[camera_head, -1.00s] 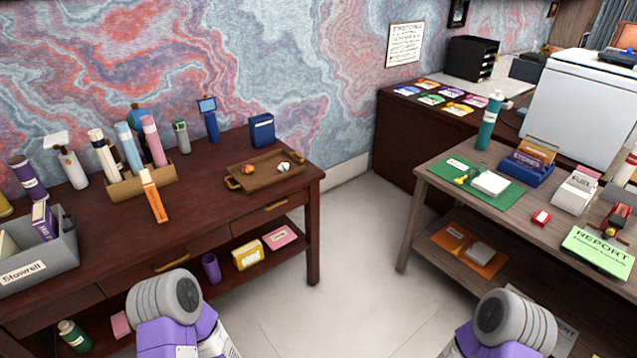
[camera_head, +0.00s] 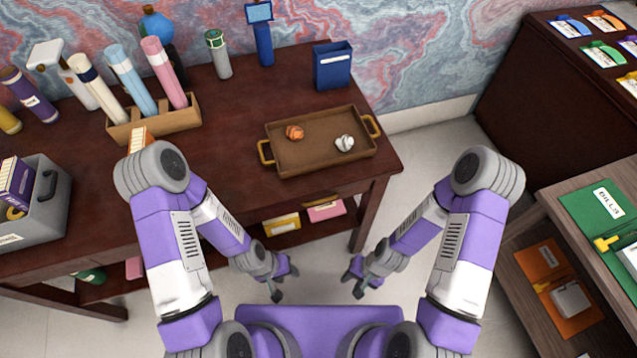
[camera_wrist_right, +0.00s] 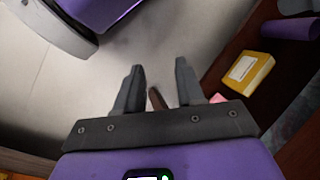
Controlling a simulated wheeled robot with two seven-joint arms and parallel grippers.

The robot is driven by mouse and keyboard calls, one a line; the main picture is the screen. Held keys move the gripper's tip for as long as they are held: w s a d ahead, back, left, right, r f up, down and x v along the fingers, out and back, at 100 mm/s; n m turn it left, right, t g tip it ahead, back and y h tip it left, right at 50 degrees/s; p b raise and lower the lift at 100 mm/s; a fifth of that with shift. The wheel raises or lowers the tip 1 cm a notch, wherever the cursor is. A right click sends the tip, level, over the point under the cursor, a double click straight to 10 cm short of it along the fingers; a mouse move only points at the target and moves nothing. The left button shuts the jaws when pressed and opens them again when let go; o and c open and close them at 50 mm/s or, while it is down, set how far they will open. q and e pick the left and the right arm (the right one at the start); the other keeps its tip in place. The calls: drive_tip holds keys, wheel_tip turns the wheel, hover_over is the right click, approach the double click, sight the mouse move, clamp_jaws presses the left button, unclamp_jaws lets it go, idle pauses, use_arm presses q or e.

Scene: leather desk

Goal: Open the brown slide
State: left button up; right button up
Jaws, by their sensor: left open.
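The brown desk (camera_head: 235,140) stands ahead and to the left, with a drawer front beneath its top. The drawer's handle (camera_head: 322,199) shows at the right part of the desk front in the head view, and the drawer looks shut. My left arm covers the front further left. My left gripper (camera_head: 284,285) is open and empty, below and in front of the desk. My right gripper (camera_head: 357,282) is low in front of me, apart from the desk. The right wrist view shows its two fingers (camera_wrist_right: 158,84) spread with nothing gripped.
A brown tray (camera_head: 290,165) with two crumpled balls lies on the desk. Bottles, rolled tubes and a grey box (camera_head: 50,210) stand further left. A yellow box (camera_head: 282,225) lies on the lower shelf. A second wooden desk (camera_head: 590,185) stands at right, with clear floor between.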

drive_tip(key=a+r+m+g+y, duration=0.1)
drive_tip(key=a+m+g+y, duration=0.4)
drive_tip(key=m+y, duration=0.7)
drive_tip(key=w+d+r+m+t+y, duration=0.2)
drive_tip(key=w+r+m+t, duration=0.2)
drive_tip(key=w+m+t, duration=0.4)
drive_tip(key=w+d+r+m+t+y, duration=0.2)
drive_tip(key=w+r+m+t+y, duration=0.15)
drive_tip(key=w+m+t, duration=0.45)
drive_tip(key=w+a+r+m+g, duration=0.2)
drive_tip(key=w+a+r, duration=0.1)
drive_tip(key=a, duration=0.2)
drive_tip(key=shift+a+r+h+b, duration=0.3)
drive_tip(key=shift+a+h, duration=0.05)
drive_tip(key=shift+a, duration=0.05)
drive_tip(key=shift+s, duration=0.1)
clamp_jaws()
